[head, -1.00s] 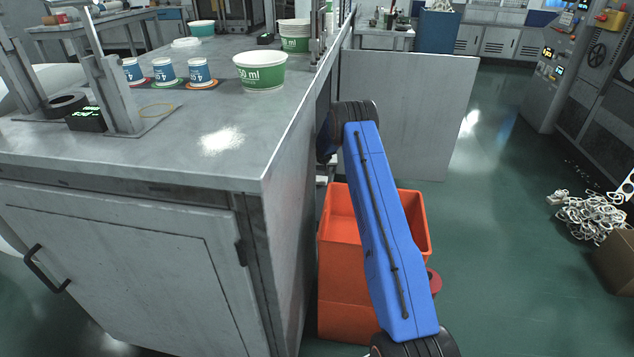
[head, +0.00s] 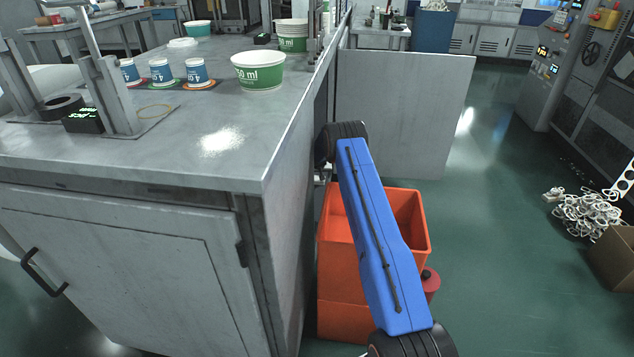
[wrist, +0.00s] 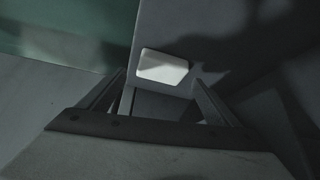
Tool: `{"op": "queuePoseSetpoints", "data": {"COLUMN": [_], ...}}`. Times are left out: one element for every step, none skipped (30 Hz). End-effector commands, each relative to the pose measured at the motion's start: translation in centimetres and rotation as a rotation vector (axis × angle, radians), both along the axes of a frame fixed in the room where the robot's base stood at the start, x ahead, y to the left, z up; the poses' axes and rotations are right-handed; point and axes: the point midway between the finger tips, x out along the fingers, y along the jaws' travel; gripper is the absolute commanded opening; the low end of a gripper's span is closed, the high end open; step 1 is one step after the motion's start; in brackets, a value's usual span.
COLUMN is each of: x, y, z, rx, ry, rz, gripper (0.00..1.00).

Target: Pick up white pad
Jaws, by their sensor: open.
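The white pad (wrist: 163,67) is a small pale block with rounded corners in the wrist view. It lies against a dark grey surface just beyond my fingertips. My gripper (wrist: 160,82) is open, with one finger to the left of the pad and one to the right. Nothing shows between the fingers, and I cannot tell how far the pad is from them.
The grey bench (head: 150,150) stands close on the left, with a green-and-white cup (head: 258,71) and several small blue cups on top. Orange bins (head: 345,270) stand behind my arm. A grey panel (head: 400,110) is behind.

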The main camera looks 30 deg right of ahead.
Motion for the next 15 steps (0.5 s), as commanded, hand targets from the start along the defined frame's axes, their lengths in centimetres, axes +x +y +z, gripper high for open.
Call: {"op": "queuePoseSetpoints", "data": {"x": [0.3,0.5,0.8,1.0,1.3,1.5,1.7,1.8,2.0,2.1,2.2,2.3,2.4,2.4,2.4], "y": [-0.1,-0.1,-0.2,-0.2,-0.3,-0.4,-0.5,-0.5,-0.6,-0.6,-0.7,-0.7,-0.8,-0.8,-0.8], "z": [-0.6,-0.9,-1.3,-1.6,-1.9,-2.2,-2.5,-2.7,-3.0,-3.2,-3.3,-3.5,-3.6,-3.7,-3.7], "rx": [0.0,0.0,0.0,0.0,0.0,0.0,0.0,0.0,0.0,0.0,0.0,0.0,0.0,0.0,0.0], "ry": [0.001,0.001,0.001,0.001,0.0,0.0,0.0,0.0,0.0,0.0,0.0,0.0,0.0,0.001,0.001], "rz": [0.0,0.0,0.0,0.0,0.0,0.0,0.0,0.0,0.0,0.0,0.0,0.0,0.0,0.0,0.0], "gripper": [0.85,0.85,0.85,0.85,0.85,0.85,0.85,0.85,0.85,0.85,0.85,0.85,0.85,0.85,0.85]}}
